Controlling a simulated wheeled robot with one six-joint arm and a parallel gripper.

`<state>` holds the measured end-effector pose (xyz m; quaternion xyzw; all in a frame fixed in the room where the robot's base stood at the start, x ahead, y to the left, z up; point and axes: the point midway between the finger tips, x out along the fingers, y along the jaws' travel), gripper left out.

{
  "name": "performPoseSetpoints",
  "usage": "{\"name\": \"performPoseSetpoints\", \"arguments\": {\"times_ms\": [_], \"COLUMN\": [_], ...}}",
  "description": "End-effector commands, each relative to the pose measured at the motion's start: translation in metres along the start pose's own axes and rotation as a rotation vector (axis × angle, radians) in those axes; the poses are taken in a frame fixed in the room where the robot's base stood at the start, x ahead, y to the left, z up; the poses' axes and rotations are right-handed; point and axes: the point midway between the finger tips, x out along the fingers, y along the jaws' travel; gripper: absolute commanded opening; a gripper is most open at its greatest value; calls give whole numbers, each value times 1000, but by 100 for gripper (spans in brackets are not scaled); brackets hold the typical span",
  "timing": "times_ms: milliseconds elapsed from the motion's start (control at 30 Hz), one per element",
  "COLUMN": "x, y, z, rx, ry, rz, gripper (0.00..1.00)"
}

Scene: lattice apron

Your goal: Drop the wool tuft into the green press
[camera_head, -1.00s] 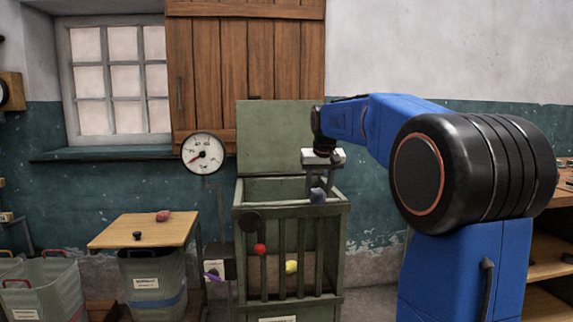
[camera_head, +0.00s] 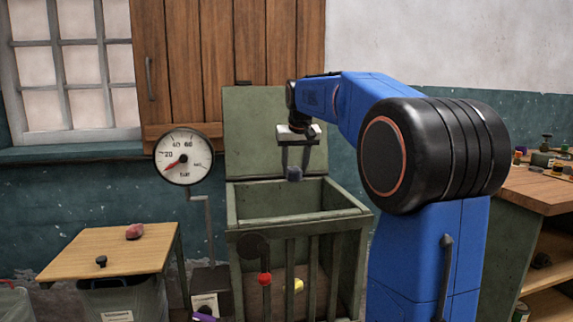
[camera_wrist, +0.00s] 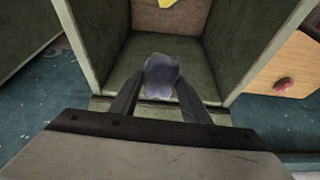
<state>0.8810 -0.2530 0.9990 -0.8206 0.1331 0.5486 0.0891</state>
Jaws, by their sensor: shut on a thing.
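The wool tuft (camera_head: 294,173) is a small grey-blue lump. My gripper (camera_head: 295,165) is shut on it, holding it above the open top of the green press (camera_head: 300,225). In the wrist view the tuft (camera_wrist: 162,76) sits between my two finger tips, with the green press walls (camera_wrist: 110,35) around and below it. The press is a slatted green box with its lid (camera_head: 262,130) raised at the back. A yellow thing (camera_wrist: 167,3) shows inside it in the wrist view.
A round gauge (camera_head: 184,156) stands left of the press. A small wooden table (camera_head: 110,252) at left bears a pink lump (camera_head: 135,231) and a small black thing (camera_head: 101,261). A red knob (camera_head: 264,279) is on the press front. A wooden workbench (camera_head: 535,190) stands at right.

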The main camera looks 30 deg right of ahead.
Motion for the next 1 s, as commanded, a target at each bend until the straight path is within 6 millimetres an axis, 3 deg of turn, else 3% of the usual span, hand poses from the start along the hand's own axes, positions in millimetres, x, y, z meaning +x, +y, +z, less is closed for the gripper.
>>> {"name": "performPoseSetpoints", "arguments": {"times_ms": [600, 1000], "x": [47, 55], "y": [0, 0], "z": [20, 23], "rx": [0, 0], "ry": [-2, 0], "rz": [0, 0], "gripper": [21, 21]}}
